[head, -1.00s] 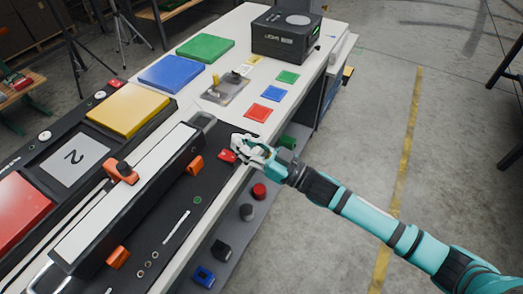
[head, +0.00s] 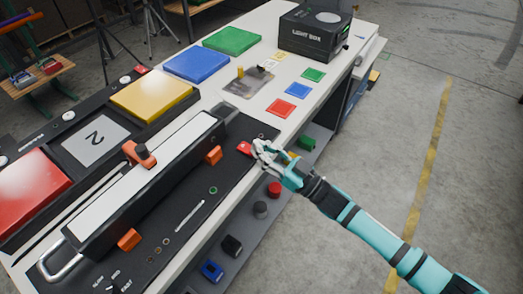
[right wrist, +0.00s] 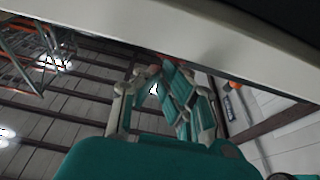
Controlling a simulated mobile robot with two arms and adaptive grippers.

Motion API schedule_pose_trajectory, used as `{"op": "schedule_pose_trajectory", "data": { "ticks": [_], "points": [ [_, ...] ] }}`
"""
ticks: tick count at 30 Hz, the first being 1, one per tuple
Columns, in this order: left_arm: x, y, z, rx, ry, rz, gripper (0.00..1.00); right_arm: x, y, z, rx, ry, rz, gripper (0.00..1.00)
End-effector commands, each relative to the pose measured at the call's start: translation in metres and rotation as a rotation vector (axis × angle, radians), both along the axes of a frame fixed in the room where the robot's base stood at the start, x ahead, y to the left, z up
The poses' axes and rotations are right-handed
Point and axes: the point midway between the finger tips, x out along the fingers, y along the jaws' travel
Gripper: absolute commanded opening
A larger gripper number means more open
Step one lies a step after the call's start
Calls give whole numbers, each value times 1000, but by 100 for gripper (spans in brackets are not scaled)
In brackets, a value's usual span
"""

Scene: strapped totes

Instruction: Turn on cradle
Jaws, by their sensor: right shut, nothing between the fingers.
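The cradle is a black base (head: 205,200) at the table's near edge, with a long black light bar (head: 140,190) with a white top held between orange clamps. A small red switch (head: 244,148) sits at the base's right end. My right gripper (head: 259,147) is shut and empty, with its fingertips close beside the red switch. I cannot tell whether they touch it. The right wrist view shows the gripper's fingers (right wrist: 158,85) under a pale table edge; the switch is not visible there. My left gripper is not in view.
Blue (head: 197,65) and green (head: 232,39) pads lie farther back, past a yellow pad (head: 152,95). A black light box (head: 315,32) stands at the far end. A lower shelf (head: 255,232) holds several small coloured parts. The floor to the right is clear.

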Motion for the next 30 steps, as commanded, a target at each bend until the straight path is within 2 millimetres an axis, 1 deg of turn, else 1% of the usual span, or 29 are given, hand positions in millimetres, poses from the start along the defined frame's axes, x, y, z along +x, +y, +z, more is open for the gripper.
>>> {"op": "schedule_pose_trajectory", "data": {
  "ticks": [1,2,7,10,14,18,20,21,27,30],
  "points": [
    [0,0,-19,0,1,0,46,0,0,-14,21,-12,-1,0],
    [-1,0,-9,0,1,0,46,0,-1,-4,16,-13,0,0],
    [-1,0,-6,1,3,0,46,0,0,-3,12,-9,-1,0],
    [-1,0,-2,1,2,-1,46,0,-1,2,12,-9,-1,0],
    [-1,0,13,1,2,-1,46,3,-1,19,12,-10,-2,0],
    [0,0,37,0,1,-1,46,7,-2,46,13,-11,-6,0],
    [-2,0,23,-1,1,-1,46,-1,-13,25,9,-3,-8,0],
    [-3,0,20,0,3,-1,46,-6,-19,21,10,-6,-7,0],
    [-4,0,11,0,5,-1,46,-28,-50,3,10,-6,-7,0],
    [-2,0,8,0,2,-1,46,-37,-61,-3,11,-7,-6,0]
  ]
}}
